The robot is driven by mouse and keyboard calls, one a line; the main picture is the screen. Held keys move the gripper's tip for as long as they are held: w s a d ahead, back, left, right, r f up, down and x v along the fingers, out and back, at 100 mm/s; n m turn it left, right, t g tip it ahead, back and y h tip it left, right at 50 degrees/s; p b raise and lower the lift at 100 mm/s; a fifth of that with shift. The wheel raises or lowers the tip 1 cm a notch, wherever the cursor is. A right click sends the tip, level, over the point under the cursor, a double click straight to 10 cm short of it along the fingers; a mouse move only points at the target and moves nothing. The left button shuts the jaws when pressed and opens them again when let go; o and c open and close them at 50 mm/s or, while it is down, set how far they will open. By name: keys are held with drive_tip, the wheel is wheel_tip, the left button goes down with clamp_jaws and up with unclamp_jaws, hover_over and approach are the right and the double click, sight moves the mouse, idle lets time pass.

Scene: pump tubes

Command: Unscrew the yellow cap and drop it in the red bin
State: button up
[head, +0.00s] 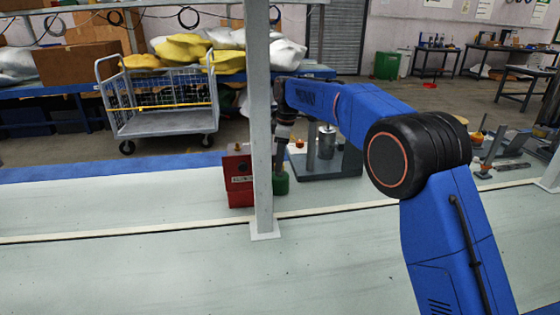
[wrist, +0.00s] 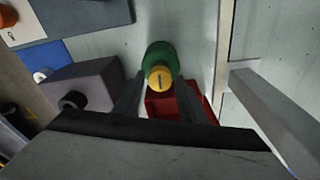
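The yellow cap (wrist: 160,78) sits on top of a green tube (wrist: 159,56) in the wrist view. The green tube also shows in the head view (head: 281,185), standing on the bench just right of the grey post; its cap cannot be made out there. My gripper (wrist: 160,92) is open, with one finger on each side of the cap's line and gaps between. In the head view my gripper (head: 281,152) points down above the green tube, partly behind the post. The red bin (head: 238,180) stands just left of the tube and post; part of it shows in the wrist view (wrist: 165,105).
A grey upright post (head: 262,130) stands in front of the tube and bin. A dark base plate (head: 325,164) with a metal cylinder (head: 327,142) lies behind to the right. The pale bench (head: 120,250) is clear at the front left.

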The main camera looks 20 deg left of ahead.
drive_tip(key=c, duration=0.9)
drive_tip(key=shift+n, duration=1.8)
drive_tip(key=n, duration=0.3)
drive_tip(key=shift+w+g, duration=0.1)
drive_tip(key=shift+g, duration=0.2)
